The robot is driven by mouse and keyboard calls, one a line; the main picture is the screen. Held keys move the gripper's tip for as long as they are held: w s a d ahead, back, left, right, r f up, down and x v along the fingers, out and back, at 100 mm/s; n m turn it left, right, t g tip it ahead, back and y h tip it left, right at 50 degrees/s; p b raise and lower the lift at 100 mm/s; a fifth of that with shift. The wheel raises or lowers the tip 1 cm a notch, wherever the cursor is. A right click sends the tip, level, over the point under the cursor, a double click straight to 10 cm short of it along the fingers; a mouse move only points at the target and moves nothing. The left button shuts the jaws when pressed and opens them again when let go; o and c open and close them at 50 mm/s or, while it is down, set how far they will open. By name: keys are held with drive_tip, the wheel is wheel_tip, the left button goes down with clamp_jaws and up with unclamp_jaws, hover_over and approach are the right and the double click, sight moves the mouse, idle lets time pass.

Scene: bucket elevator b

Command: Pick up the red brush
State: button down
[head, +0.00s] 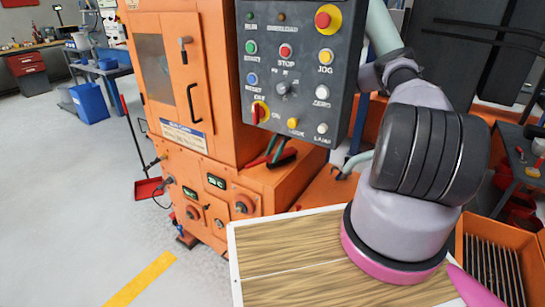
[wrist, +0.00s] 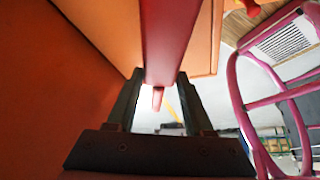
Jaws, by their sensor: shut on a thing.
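In the wrist view, my gripper (wrist: 159,78) is shut on the long red handle of the red brush (wrist: 168,40). The handle runs from the top edge down between the two dark fingers, and its rounded end shows beyond them. The bristles are not visible there.
The orange machine (head: 215,80) and its grey control panel (head: 290,75) stand close in front. Orange surfaces (wrist: 60,100) also crowd the left of the wrist view. A wooden board (head: 300,262) is at the bottom, and an orange bin (head: 515,235) at the right. The left floor is open.

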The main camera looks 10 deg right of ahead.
drive_tip(key=w+d+r, duration=0.5)
drive_tip(key=d+r, duration=0.2)
drive_tip(key=d, duration=0.5)
drive_tip(key=shift+d+r, duration=0.2)
drive_tip(key=shift+r, duration=0.05)
drive_tip(key=shift+w, duration=0.1)
